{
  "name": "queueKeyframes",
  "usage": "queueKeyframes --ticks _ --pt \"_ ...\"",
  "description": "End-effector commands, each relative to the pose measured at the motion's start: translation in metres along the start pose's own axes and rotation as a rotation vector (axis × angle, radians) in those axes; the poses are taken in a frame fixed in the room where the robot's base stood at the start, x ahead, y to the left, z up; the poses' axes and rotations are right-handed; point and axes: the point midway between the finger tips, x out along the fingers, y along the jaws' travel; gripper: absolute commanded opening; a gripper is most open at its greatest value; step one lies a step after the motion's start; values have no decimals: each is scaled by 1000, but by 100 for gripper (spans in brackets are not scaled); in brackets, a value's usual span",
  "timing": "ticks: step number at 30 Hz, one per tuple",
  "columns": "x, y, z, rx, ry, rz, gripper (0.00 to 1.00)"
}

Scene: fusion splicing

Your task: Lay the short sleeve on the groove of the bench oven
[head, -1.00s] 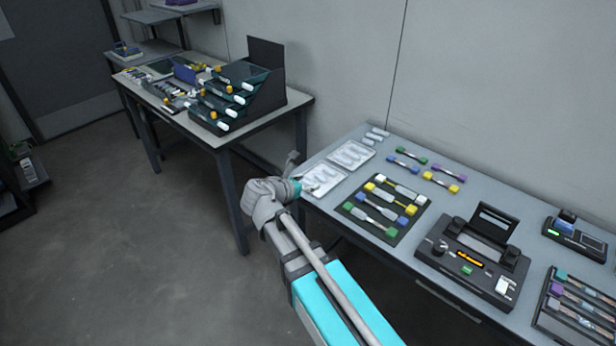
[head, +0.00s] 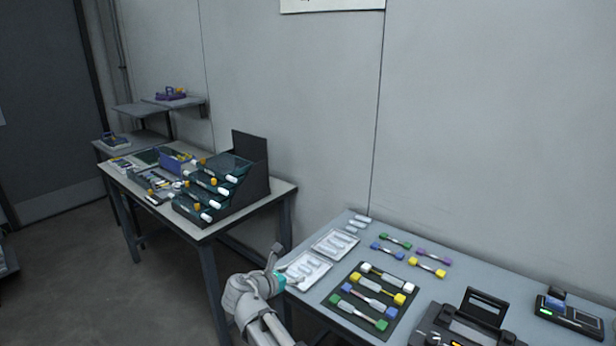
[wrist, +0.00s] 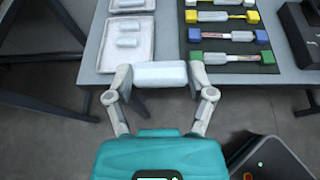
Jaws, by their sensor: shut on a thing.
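My gripper (wrist: 160,78) is shut on a short white sleeve (wrist: 160,72), held crosswise between its two fingertips. The sleeve is in front of the table edge, near the sleeve tray. In the head view my gripper (head: 278,258) is at the table's left end; the sleeve cannot be made out there. A black device with a raised lid (head: 487,303) is at the bottom, cut off by the frame. A smaller black device with a green display (head: 570,315) stands to its right. I cannot tell for sure which is the bench oven, and no groove is clear.
Two white trays (head: 304,270) (head: 336,243) with sleeves lie at the table's left end. A black mat (head: 350,279) holds several capped pieces, with more loose behind it. Another table (head: 272,196) with a dark tiered rack stands at the left, across a gap.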

Motion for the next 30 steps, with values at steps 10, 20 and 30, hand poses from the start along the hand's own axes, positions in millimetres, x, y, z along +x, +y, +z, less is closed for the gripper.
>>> queueKeyframes --ticks 10,20,30 --pt "-18 0 45 0 0 0 54" --pt "-31 0 75 0 0 0 54" --pt "-33 0 79 0 0 0 54"
